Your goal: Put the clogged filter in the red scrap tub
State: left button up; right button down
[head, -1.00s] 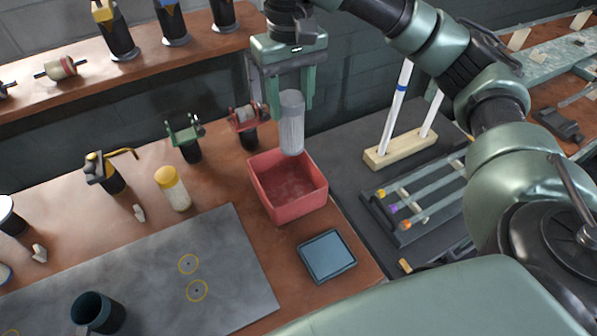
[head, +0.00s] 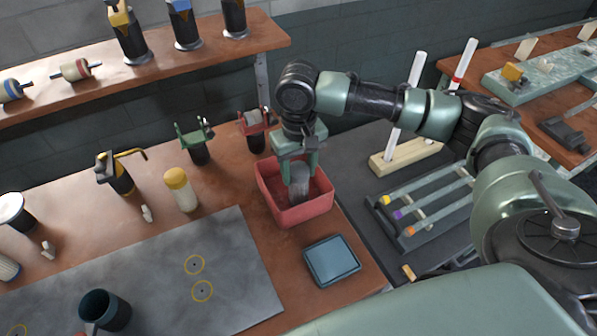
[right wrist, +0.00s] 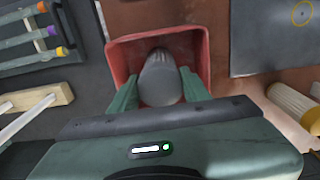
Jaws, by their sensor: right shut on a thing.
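The clogged filter (head: 299,180) is a grey ribbed cylinder. My right gripper (head: 296,168) is shut on its upper part and holds it upright, with its lower end inside the red scrap tub (head: 306,215). In the right wrist view the filter (right wrist: 160,80) sits between the two green fingers of the gripper (right wrist: 158,88), above the floor of the red tub (right wrist: 204,45). Whether the filter touches the tub's floor cannot be told. My left gripper is not in view.
A blue-grey square tray (head: 331,260) lies in front of the tub. A yellow-capped jar (head: 181,190) and a green clamp stand (head: 196,144) stand to the left. A rack of coloured-tip tubes (head: 425,208) and a wooden block with upright tubes (head: 405,157) are at right.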

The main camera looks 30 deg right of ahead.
jog(key=shift+f, duration=0.85)
jog(key=c, duration=0.7)
grip_release()
jog(key=shift+r, duration=0.3)
notch_tip(320, 180, up, 12)
jog(key=shift+f+b, duration=0.15)
jog(key=shift+b, duration=0.85)
